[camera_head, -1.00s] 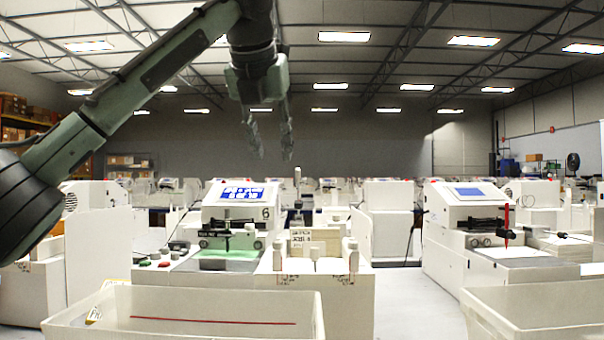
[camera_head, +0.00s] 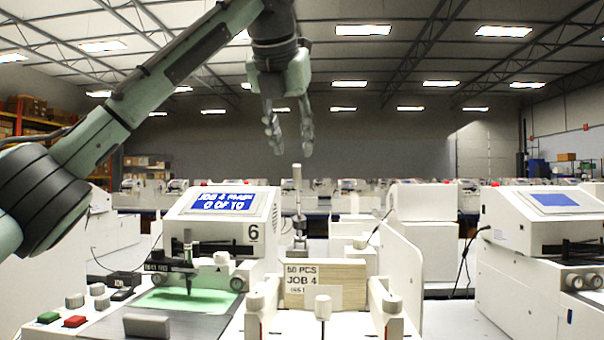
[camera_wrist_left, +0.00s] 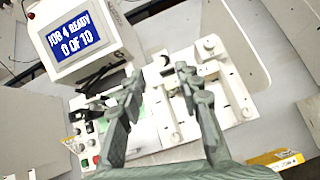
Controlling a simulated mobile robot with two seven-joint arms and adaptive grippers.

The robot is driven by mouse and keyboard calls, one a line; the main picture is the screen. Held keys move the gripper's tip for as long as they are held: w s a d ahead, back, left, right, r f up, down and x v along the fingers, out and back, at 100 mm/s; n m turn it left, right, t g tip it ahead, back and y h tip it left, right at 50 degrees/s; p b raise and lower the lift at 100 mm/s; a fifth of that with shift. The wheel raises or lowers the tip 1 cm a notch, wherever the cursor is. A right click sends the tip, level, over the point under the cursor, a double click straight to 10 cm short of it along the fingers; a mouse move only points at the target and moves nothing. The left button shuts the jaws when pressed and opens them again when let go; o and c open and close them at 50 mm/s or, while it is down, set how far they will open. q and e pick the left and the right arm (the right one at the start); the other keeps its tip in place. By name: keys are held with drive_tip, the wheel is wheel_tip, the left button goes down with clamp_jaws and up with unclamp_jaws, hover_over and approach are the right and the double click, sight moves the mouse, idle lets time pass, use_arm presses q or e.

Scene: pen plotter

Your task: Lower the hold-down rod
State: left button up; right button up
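The hold-down rod seems to be the upright metal rod (camera_head: 297,195) with a thick cylindrical top. It stands raised behind the card stack (camera_head: 340,283) labelled "50 PCS JOB 4" on plotter number 6 (camera_head: 185,207). Its lower end is partly hidden. My left gripper (camera_head: 289,150) points down, appearing just above the rod's top in the head view. Its fingers are apart with nothing between them. In the left wrist view the open fingers (camera_wrist_left: 160,82) hang over the plotter; I cannot clearly pick out the rod there. My right gripper is out of view.
The plotter's screen (camera_head: 222,202) reads "JOB 4 READY 0 OF 10". A pen (camera_head: 187,260) stands over the green-lit bed. Green (camera_head: 48,317) and red (camera_head: 75,321) buttons are at front left. A white side panel (camera_head: 400,275) rises right of the stack. Another plotter (camera_head: 545,225) stands farther right.

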sight(296, 167)
use_arm(q)
drive_tip(key=x, duration=0.6)
drive_tip(key=shift+w+f, duration=0.1)
drive_tip(key=shift+f, duration=0.2)
drive_tip(key=shift+w+f, duration=0.2)
drive_tip(key=shift+w, duration=0.05)
drive_tip(key=shift+c, duration=0.7)
clamp_jaws()
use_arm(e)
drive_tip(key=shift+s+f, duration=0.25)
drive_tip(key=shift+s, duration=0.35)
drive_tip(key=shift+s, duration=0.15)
